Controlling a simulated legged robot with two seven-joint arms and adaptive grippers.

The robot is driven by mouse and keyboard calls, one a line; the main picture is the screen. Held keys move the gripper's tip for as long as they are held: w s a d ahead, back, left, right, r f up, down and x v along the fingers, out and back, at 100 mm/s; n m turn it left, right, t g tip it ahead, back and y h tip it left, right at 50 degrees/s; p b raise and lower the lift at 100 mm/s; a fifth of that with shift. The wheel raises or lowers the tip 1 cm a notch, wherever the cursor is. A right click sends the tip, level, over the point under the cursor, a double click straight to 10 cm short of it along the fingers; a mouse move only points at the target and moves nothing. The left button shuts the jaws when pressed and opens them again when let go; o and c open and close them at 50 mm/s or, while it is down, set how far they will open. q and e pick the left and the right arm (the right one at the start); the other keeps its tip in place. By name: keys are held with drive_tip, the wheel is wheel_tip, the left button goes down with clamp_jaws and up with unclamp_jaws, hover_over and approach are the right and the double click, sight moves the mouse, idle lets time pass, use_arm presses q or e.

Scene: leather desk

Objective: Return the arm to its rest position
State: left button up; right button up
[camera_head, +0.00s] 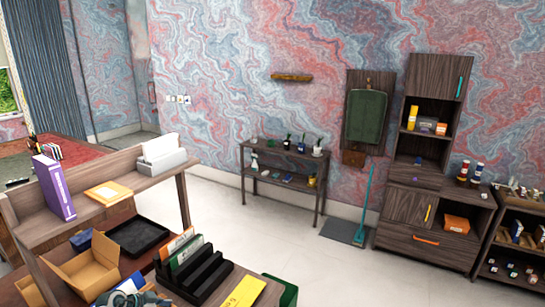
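Neither of my grippers can be made out in the head view, and no arm clearly shows. A grey-teal thing (145,299) is cut off by the bottom edge in front of the open cardboard box (88,268); I cannot tell what it is. The wooden desk (22,291) with its raised shelf (140,183) fills the lower left.
The desk holds a black tray (138,236), a black file rack (200,277) and a yellow item (244,291). A purple binder (54,187) stands on the shelf. A side table (282,182) and a cabinet (408,243) line the wall.

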use_arm(q)
drive_tip(key=s+d+r+n+t+h, duration=0.15)
drive_tip(key=d+t, duration=0.35)
drive_tip(key=d, duration=0.7)
drive_tip(key=s+d+n+t+h, duration=0.1)
drive_tip(key=s+d+t, duration=0.3)
drive_tip(key=d, duration=0.8)
drive_tip(key=s+a+f+n+g+y, duration=0.2)
drive_tip(key=s+a+f+n+y, duration=0.3)
drive_tip(key=s, duration=0.4)
drive_tip(key=s+a+f+n+g+y, duration=0.25)
drive_tip(key=s+f+y, duration=0.25)
drive_tip(key=s+f, duration=0.25)
drive_tip(key=s+d+f+m+g+h, duration=0.2)
drive_tip(key=s+g, duration=0.6)
drive_tip(key=s, duration=1.3)
wheel_tip(320, 180, down, 26)
drive_tip(key=s+a, duration=0.1)
drive_tip(key=s+a+f+g, duration=0.1)
drive_tip(key=s+f, duration=0.8)
drive_tip(key=s+a+f+g, duration=0.1)
drive_tip(key=s+a+f, duration=0.1)
drive_tip(key=s+f, duration=0.7)
drive_tip(key=shift+s+a, duration=0.25)
drive_tip(key=shift+s, duration=0.05)
use_arm(e)
drive_tip(key=shift+s+d+f, duration=0.15)
drive_tip(key=shift+s+d, duration=0.15)
drive_tip(key=shift+d, duration=0.4)
